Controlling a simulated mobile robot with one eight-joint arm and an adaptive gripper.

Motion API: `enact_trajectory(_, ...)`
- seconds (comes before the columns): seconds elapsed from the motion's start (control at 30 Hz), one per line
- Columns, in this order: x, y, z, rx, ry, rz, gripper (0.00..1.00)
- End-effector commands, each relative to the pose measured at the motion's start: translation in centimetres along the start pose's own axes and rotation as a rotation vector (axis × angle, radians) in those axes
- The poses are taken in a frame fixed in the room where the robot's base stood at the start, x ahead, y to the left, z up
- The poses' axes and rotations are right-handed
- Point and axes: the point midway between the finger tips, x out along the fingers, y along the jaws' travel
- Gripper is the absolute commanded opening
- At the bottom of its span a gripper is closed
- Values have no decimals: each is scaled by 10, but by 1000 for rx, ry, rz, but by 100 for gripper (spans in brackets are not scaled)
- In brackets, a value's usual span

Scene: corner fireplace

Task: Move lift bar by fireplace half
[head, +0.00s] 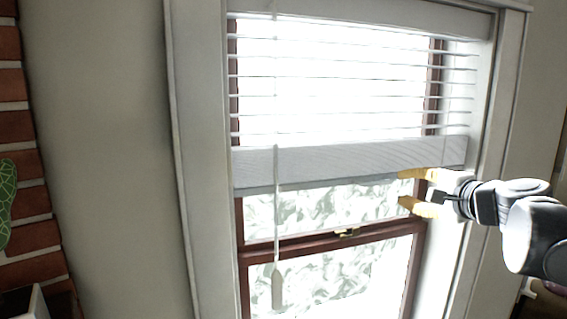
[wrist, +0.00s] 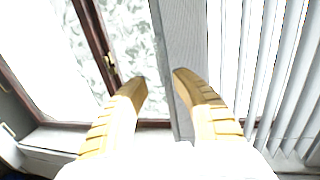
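The lift bar is the wide pale grey bottom rail (head: 330,162) of the window blind, hanging nearly level across the window. It also shows in the wrist view as a grey upright strip (wrist: 184,35). My gripper (head: 404,187), with yellow fingers, is at the right end of the bar. Its upper finger overlaps the bar's lower edge in the head view, and its lower finger is below the bar. In the wrist view, my gripper (wrist: 160,80) is open, with the bar's lower edge showing between the fingertips. I cannot tell whether a finger touches the bar.
White slats (head: 340,85) hang above the bar. A pull cord with a grey tassel (head: 278,288) hangs at the left. The brown window sash has a brass latch (head: 347,232). White trim (head: 205,160) frames the window, and a brick fireplace edge (head: 28,200) is at far left.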

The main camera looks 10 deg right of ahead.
Motion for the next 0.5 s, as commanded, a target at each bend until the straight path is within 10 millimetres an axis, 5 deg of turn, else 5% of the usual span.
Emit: enact_trajectory(0.5,87,-1,1,-1,-2,0,32)
